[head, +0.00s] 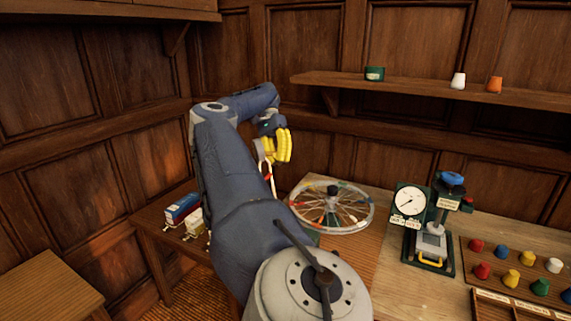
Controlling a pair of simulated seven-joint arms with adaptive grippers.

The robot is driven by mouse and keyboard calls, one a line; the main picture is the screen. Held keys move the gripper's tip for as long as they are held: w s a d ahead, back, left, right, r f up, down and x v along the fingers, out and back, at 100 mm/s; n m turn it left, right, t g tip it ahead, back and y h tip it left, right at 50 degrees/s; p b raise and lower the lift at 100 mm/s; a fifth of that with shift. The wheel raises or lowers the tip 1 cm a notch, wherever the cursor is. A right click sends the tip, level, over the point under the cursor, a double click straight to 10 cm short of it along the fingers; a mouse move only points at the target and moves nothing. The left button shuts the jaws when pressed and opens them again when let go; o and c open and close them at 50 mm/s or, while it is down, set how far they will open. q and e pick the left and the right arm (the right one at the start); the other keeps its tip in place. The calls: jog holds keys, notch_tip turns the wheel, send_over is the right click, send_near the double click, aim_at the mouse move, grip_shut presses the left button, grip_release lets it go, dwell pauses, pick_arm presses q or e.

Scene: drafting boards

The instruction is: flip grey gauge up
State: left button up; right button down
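A dial gauge (410,203) with a white round face and a dark frame stands upright on the table at the right. Beside it is a dark green stand (428,263) with a grey block (431,243), a blue knob on top and a yellow handle low in front. I cannot tell which part is the grey gauge. My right gripper (268,160) is far to the left of the gauge, above and beyond the spoked wheel's left side. Yellow ribbed parts and a red-tipped piece show there. My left gripper is out of view.
A spoked wheel (331,207) with coloured pieces lies between my arm and the gauge. Several coloured knobs (512,278) sit on a board at the right. A blue box (182,208) stands at left. A wall shelf (430,90) holds cups. Bare table (400,290) lies in front.

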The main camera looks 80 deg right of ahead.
jog(key=shift+w+d, duration=0.25)
jog(key=shift+w, duration=0.55)
jog(key=shift+w, duration=0.15)
